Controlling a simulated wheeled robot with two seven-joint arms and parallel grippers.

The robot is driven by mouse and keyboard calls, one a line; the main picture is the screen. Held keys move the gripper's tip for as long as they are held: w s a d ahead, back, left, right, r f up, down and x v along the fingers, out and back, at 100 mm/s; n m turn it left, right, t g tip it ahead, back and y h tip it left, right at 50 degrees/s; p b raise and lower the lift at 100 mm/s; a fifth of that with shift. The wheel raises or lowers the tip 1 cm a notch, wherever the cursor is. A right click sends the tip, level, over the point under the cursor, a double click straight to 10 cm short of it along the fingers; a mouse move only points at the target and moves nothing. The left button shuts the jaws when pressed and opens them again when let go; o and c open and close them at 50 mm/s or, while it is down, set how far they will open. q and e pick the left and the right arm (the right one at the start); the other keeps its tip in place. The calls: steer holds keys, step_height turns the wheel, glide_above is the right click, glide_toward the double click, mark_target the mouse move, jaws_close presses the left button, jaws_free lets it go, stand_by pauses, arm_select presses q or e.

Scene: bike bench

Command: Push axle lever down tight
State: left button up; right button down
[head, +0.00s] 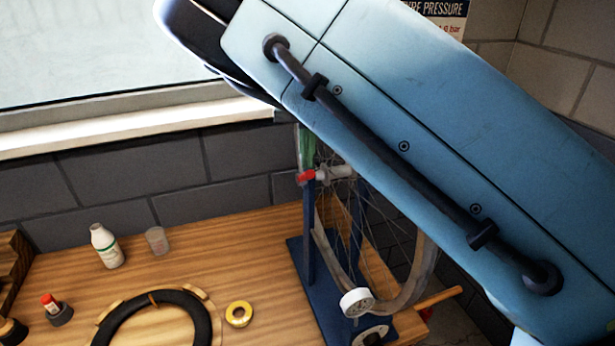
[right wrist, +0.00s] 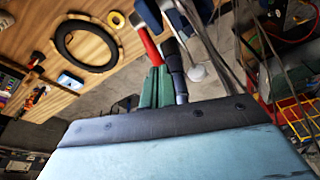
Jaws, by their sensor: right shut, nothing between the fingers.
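The axle lever (head: 306,177) is red and sits at the wheel's axle, on top of a blue stand (head: 309,235). In the right wrist view the red lever (right wrist: 149,46) slants down to the green fingers. The spoked wheel (head: 421,268) stands upright in the stand, partly hidden by my right arm. My right gripper (head: 307,150) shows as a green part just above the lever. In the right wrist view my right gripper (right wrist: 156,84) is shut and empty, its tip close to the lever; I cannot tell if they touch. My left gripper is out of view.
A white dial gauge (head: 356,302) is by the stand's base. A black tyre (head: 197,306), yellow tape roll (head: 239,314), white bottle (head: 106,246) and cup (head: 157,240) are on the wooden bench (head: 215,255). A wall and window sill (head: 130,122) are behind.

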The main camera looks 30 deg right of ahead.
mark_target(307, 172)
steer(key=shift+f+b, duration=1.4)
steer(key=shift+f, duration=0.8)
